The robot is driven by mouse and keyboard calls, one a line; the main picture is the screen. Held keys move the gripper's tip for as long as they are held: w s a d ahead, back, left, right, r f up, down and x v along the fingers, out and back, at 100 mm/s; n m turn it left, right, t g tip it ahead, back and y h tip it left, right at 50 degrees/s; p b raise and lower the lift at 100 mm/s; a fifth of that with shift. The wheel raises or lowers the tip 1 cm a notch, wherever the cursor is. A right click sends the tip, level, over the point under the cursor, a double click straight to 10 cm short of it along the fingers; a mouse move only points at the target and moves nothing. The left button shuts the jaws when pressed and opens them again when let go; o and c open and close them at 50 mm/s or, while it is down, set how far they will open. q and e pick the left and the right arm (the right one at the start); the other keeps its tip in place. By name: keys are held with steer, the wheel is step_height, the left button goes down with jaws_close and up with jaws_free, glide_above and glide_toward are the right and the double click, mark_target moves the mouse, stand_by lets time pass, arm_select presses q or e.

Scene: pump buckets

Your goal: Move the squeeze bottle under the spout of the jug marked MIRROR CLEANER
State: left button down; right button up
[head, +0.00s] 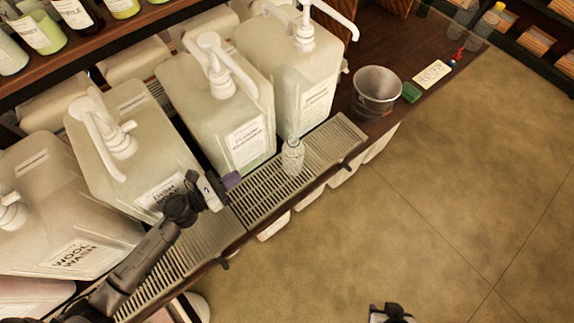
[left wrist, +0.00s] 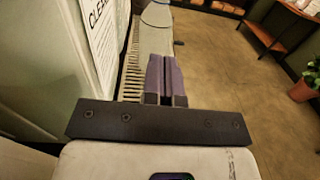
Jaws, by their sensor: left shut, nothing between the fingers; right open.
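The clear squeeze bottle (head: 293,158) stands upright on the slatted drip tray (head: 255,207), in front of the white pump jugs. One jug (head: 217,101) stands just behind and left of it; another jug (head: 290,68) stands behind it to the right. Their small labels are not fully legible, so I cannot tell which is marked MIRROR CLEANER. In the left wrist view, a jug label (left wrist: 102,30) shows "CLEA". My left gripper (head: 232,181) is shut and empty, left of the bottle and apart from it. My right gripper (head: 390,313) is open, low over the floor at the bottom edge.
A jug labelled WOOL WASH (head: 62,215) and another jug (head: 128,150) stand further left. A metal bucket (head: 377,91), a green sponge (head: 411,92) and a card (head: 433,74) lie right of the tray. White bins hang under the counter edge. The floor (head: 440,200) is clear.

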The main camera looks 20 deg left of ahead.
arm_select(q)
step_height(320, 180, down, 6)
steer(key=b, duration=0.4)
steer(key=p, duration=0.1)
glide_toward(284, 158)
steer(key=x, duration=0.5)
steer(key=shift+w+d+f, duration=0.1)
steer(key=shift+w, duration=0.2)
steer(key=shift+x, duration=1)
arm_select(e)
steer(key=shift+w+d+f, duration=0.1)
steer(key=shift+w+f, duration=0.05)
steer(key=shift+f, duration=2.25)
arm_select(q)
steer(key=shift+w+f, duration=0.1)
steer(key=shift+f, duration=0.05)
arm_select(e)
steer(key=shift+f, duration=0.1)
